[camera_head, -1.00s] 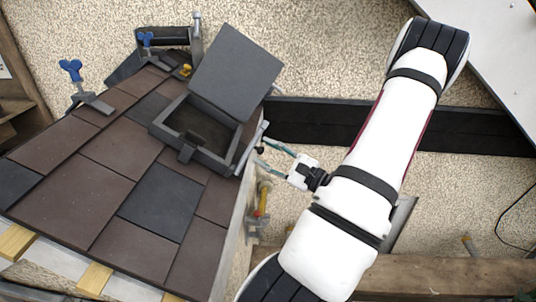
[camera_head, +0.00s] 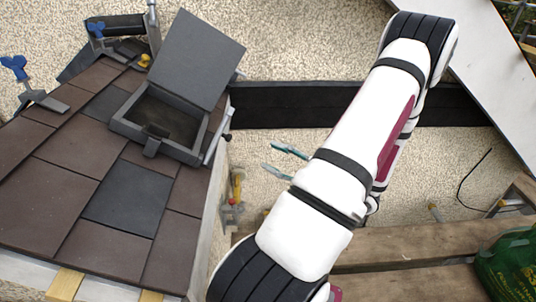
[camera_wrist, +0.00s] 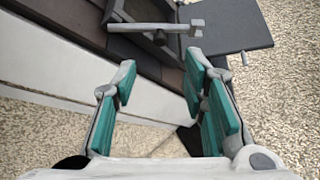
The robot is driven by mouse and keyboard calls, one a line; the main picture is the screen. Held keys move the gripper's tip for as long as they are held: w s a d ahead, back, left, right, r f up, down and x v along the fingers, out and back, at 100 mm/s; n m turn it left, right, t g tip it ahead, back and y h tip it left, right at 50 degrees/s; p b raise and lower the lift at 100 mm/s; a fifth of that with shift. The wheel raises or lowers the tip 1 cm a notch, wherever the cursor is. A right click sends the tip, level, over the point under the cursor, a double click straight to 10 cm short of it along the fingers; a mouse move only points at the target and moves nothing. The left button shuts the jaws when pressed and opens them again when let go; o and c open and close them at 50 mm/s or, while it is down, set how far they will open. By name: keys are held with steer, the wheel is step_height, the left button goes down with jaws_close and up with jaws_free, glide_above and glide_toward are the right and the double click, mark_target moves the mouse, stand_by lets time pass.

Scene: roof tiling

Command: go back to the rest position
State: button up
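My gripper (camera_head: 281,161) is open, with its teal finger pads apart and nothing between them. Most of it is hidden behind my arm in the head view. In the wrist view my gripper (camera_wrist: 160,85) points past the white roof edge, with a clear gap between the pads. In the head view it hangs to the right of the tiled roof (camera_head: 62,205), apart from it. The roof window (camera_head: 160,120) is set among brown and dark tiles, with its grey lid (camera_head: 197,58) raised. The lid also shows at the top right in the wrist view (camera_wrist: 228,25).
Blue-handled clamps (camera_head: 14,66) sit at the roof's upper left. A dark beam (camera_head: 270,105) runs along the pebbled wall behind my arm. Wooden planks (camera_head: 425,240) and a green object (camera_head: 510,265) lie at the lower right. A white panel (camera_head: 490,45) slants at the top right.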

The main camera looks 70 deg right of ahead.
stand_by(0.6)
steer(key=w+a+r+n+g+y, duration=0.45)
steer(key=w+a+n+y, duration=0.2)
steer(key=a, duration=0.25)
steer(key=w+a+r+n+g+y, duration=0.45)
steer(key=a+n+y, duration=0.2)
steer(key=a, duration=0.25)
steer(key=s+a+r+n+g+h, duration=0.1)
steer(key=s+a+n+g+h, duration=0.1)
steer(key=a+n+g, duration=0.5)
steer(key=s+a+r+n+g+h, duration=0.25)
steer(key=a+g, duration=0.25)
steer(key=a, duration=0.4)
steer(key=s+a+r+n+t+h, duration=0.1)
steer(key=s+n+t+h, duration=0.1)
steer(key=s+n+h, duration=0.4)
step_height(320, 180, up, 16)
steer(key=w+t+h+p, duration=0.1)
steer(key=t+p, duration=0.2)
steer(key=p, duration=1.1)
steer(key=shift+w+r, duration=0.15)
